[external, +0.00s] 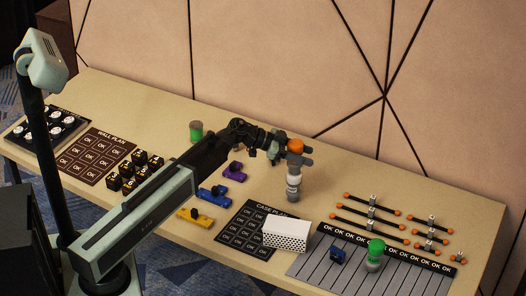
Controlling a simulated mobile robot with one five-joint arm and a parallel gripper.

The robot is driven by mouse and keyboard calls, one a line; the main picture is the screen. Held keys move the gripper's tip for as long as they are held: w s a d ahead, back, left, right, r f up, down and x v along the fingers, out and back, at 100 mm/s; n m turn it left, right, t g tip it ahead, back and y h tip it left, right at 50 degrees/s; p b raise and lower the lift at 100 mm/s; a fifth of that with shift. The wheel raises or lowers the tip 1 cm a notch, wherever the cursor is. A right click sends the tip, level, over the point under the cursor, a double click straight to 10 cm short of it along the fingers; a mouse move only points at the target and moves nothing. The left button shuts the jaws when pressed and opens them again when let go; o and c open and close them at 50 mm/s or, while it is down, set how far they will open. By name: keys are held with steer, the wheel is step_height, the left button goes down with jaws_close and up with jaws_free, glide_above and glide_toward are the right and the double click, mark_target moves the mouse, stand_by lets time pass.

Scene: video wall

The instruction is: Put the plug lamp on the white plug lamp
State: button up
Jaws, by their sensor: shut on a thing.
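My gripper (296,158) is shut on a plug lamp with an orange domed top (296,146). The gripper hides most of the body of this lamp. A white plug lamp (293,181) with a grey base stands upright on the table directly below the held lamp in the picture. The two lamps line up, but I cannot tell whether they touch. Another plug lamp, with a green top (376,246) and a grey base, stands on the grey striped panel at the right front.
A white perforated box (286,233) stands beside the dark case mat (250,212). Purple (233,172), blue (213,196) and yellow (195,216) parts lie left of it. Orange-tipped rods (364,223) lie at the right. A green cylinder (196,131) stands near the wall.

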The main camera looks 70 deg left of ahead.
steer(key=shift+f, duration=0.3)
steer(key=o, duration=1.5)
steer(key=shift+r, duration=0.1)
steer(key=shift+c, duration=0.2)
steer(key=shift+r, duration=0.1)
steer(key=p+v, duration=0.5)
steer(key=v, duration=0.7)
